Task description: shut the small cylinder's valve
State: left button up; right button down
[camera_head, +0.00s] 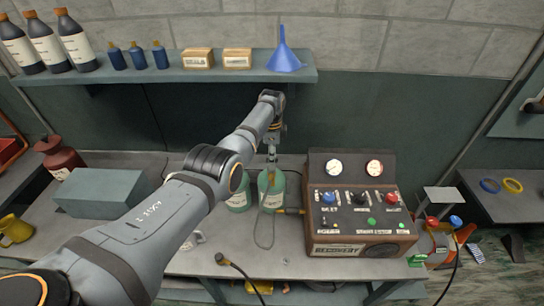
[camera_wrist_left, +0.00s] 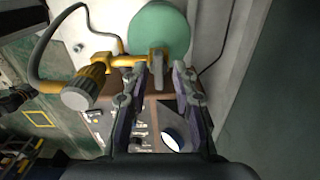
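Two green cylinders stand side by side on the bench in the head view: one left (camera_head: 238,199), one right (camera_head: 271,190). My left gripper (camera_head: 272,158) points down over the right one. In the left wrist view the green cylinder top (camera_wrist_left: 160,27) lies beyond my fingertips. A small brownish-grey valve handle (camera_wrist_left: 158,63) sits between the fingertips of my left gripper (camera_wrist_left: 159,74). The fingers stand apart around it, and firm contact is not visible. A yellow fitting (camera_wrist_left: 127,60) joins the valve on its left. My right gripper is not in view.
A recharge machine (camera_head: 360,205) with gauges and knobs stands close on the right. A grey-green box (camera_head: 103,193) is on the left bench. A shelf (camera_head: 180,75) with bottles, boxes and a blue funnel (camera_head: 284,52) is behind. A hose (camera_wrist_left: 40,50) curves beside the valve.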

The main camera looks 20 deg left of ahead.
pick_arm(q)
notch_tip(320, 180, up, 12)
dwell(0.6)
jog(key=shift+f, duration=0.1)
